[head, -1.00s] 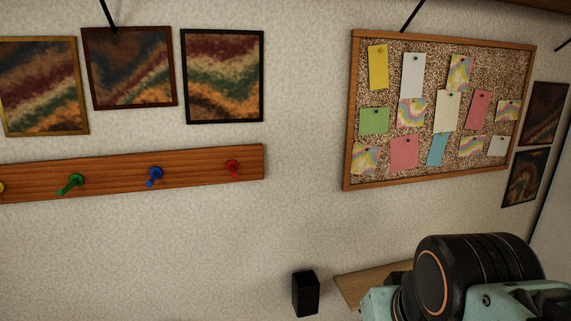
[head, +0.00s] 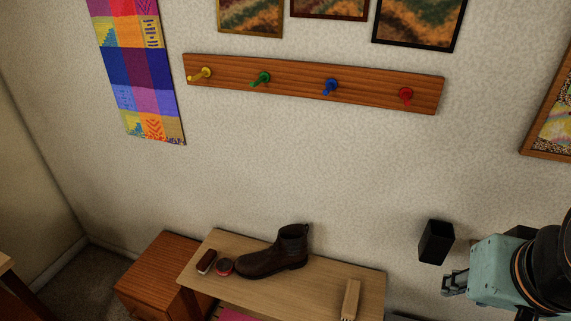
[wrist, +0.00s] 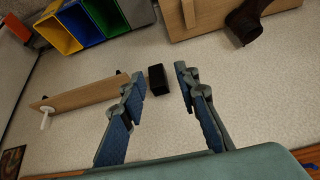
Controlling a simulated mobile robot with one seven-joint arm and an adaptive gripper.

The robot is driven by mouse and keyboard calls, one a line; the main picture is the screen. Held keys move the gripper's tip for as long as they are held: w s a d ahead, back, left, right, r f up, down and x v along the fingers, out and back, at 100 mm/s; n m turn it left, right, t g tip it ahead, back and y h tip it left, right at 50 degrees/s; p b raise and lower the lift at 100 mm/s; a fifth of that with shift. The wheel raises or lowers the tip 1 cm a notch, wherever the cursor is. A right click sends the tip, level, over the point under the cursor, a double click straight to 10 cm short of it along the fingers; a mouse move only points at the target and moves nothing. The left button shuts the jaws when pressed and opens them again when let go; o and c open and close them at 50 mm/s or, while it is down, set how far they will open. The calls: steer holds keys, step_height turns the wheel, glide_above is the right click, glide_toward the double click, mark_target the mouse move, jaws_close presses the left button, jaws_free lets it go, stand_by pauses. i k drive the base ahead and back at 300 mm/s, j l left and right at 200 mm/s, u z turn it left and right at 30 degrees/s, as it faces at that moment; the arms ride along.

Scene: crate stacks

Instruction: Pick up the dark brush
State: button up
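A dark brush (head: 206,262), a small dark brown oblong with a paler edge, lies at the left end of a light wooden bench (head: 245,290) in the head view. My gripper (head: 453,285) is at the right of the head view, well right of the brush and apart from the bench. In the wrist view my gripper (wrist: 160,85) has its two blue-grey fingers spread with nothing between them. The dark brush does not show in the wrist view.
Beside the brush are a small round tin (head: 225,267) and a brown boot (head: 278,252). A pale wooden block-like item (head: 351,299) lies at the bench's right. A black box (head: 436,242) is near my gripper. A wooden cabinet (head: 165,274) stands left.

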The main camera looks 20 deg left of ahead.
mark_target(209, 257)
steer(key=j+u, duration=0.2)
steer(key=u, duration=1.55)
steer(key=j+z, duration=0.15)
steer(key=k+j, duration=0.15)
steer(key=k, duration=0.4)
steer(key=i+j+z, duration=0.2)
steer(key=i+j, duration=0.25)
steer(key=i+j+z, duration=0.15)
steer(key=i+j, duration=0.25)
steer(key=i+j+z, duration=0.2)
steer(key=i+j, duration=0.15)
steer(key=j, duration=0.35)
